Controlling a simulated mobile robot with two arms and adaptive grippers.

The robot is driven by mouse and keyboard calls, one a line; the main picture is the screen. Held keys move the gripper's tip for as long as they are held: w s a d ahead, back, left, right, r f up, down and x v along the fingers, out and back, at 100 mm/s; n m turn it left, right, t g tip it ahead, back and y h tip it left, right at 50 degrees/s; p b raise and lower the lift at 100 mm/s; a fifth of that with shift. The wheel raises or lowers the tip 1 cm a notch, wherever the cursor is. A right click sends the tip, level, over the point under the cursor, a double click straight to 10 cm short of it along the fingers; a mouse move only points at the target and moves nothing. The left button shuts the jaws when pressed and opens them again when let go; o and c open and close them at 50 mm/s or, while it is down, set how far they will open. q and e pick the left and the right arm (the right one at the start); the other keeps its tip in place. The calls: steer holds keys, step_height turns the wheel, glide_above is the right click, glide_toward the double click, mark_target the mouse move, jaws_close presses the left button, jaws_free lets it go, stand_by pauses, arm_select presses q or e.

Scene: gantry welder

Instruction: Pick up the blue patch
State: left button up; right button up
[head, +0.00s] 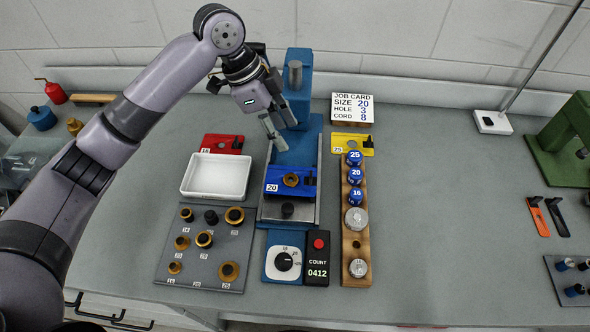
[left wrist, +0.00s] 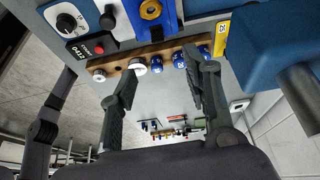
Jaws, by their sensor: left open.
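The blue plate marked 20 (head: 290,182), which fits the blue patch best, lies across the near end of the blue machine's bed. A brass nut-like piece (head: 291,180) sits on it. In the left wrist view the blue plate (left wrist: 170,18) shows at the top, partly cut off. My left gripper (head: 279,128) is open and empty, above the machine bed and farther back than the plate, apart from it. Its two fingers (left wrist: 159,64) show spread in the left wrist view. My right gripper is not in view.
The blue machine (head: 298,85) stands behind the plate. A wooden rack (head: 348,240) with blue 25, 20 and 16 pieces is to the right. A white tray (head: 217,176) and a grey board of brass parts (head: 195,265) are left. The table at right centre is clear.

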mark_target(308, 181)
arm_select(q)
steer(key=p+x, duration=0.2)
steer(key=x, duration=0.7)
steer(key=shift+s+d, duration=0.15)
steer(key=shift+s, duration=0.05)
steer(key=shift+f, duration=0.25)
steer(key=shift+s+d+f+p, duration=0.1)
steer(key=shift+d+f+p, duration=0.1)
steer(key=shift+p, duration=0.1)
steer(key=p+x, duration=0.1)
steer(key=x, duration=0.3)
steer(key=shift+d+f+p, duration=0.1)
steer(key=shift+d+p, duration=0.1)
steer(key=shift+p, duration=0.2)
steer(key=shift+f, duration=0.15)
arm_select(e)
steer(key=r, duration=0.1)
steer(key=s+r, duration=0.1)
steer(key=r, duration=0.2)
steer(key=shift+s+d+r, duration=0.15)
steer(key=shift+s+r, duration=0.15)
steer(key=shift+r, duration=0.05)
arm_select(q)
jaws_close()
